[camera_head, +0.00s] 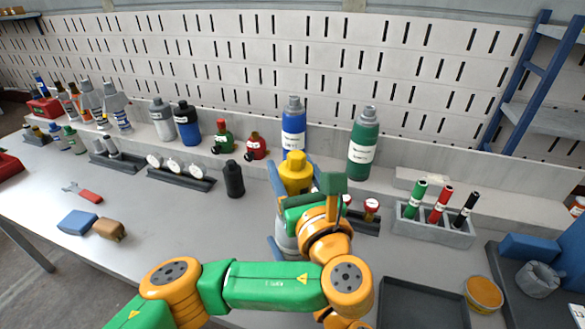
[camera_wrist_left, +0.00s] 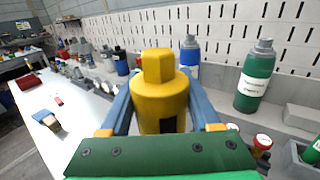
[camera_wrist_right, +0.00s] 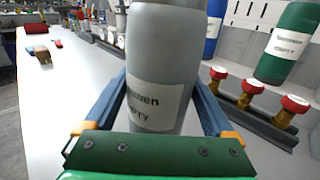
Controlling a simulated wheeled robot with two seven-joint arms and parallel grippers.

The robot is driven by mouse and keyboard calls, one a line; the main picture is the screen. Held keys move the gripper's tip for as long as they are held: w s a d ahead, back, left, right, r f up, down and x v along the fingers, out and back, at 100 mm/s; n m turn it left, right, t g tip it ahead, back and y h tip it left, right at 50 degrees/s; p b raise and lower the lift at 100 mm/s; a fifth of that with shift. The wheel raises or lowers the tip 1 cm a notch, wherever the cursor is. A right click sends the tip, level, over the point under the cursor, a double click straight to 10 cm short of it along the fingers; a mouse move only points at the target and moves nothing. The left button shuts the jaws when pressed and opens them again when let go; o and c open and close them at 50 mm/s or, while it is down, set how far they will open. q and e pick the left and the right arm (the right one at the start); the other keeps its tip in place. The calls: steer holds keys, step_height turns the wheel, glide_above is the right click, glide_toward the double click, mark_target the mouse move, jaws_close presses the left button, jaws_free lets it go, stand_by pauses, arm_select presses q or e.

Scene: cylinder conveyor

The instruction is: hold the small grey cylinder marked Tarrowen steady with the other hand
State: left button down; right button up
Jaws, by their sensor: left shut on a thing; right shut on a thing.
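The small grey cylinder (camera_wrist_right: 165,60) fills the right wrist view, upright, its label partly readable as ending in "wen" with "EMPTY" below. My right gripper (camera_wrist_right: 160,115) is shut around its body. In the head view the cylinder (camera_head: 286,238) is mostly hidden behind my left arm. My left gripper (camera_wrist_left: 162,110) is shut on a yellow cap-like part (camera_wrist_left: 160,95) with a faceted top. In the head view this yellow part (camera_head: 295,172) stands above the grey cylinder. Whether the two touch is hidden.
Blue (camera_head: 293,130) and green (camera_head: 362,145) cylinders stand behind the grippers. A black bottle (camera_head: 234,180) stands to the left. A marker holder (camera_head: 433,229) and a dark tray (camera_head: 420,306) are on the right. The table's left-middle is mostly clear.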

steer(key=o, duration=1.2)
steer(key=shift+o, duration=0.2)
steer(key=v, duration=1.2)
arm_select(q)
step_height(320, 180, up, 22)
steer(key=p, duration=0.4)
steer(key=shift+r+p, duration=0.25)
steer(key=shift+p, duration=0.05)
arm_select(e)
step_height(320, 180, up, 4)
steer(key=shift+d+r, duration=0.1)
steer(key=shift+r, duration=0.1)
stand_by(0.4)
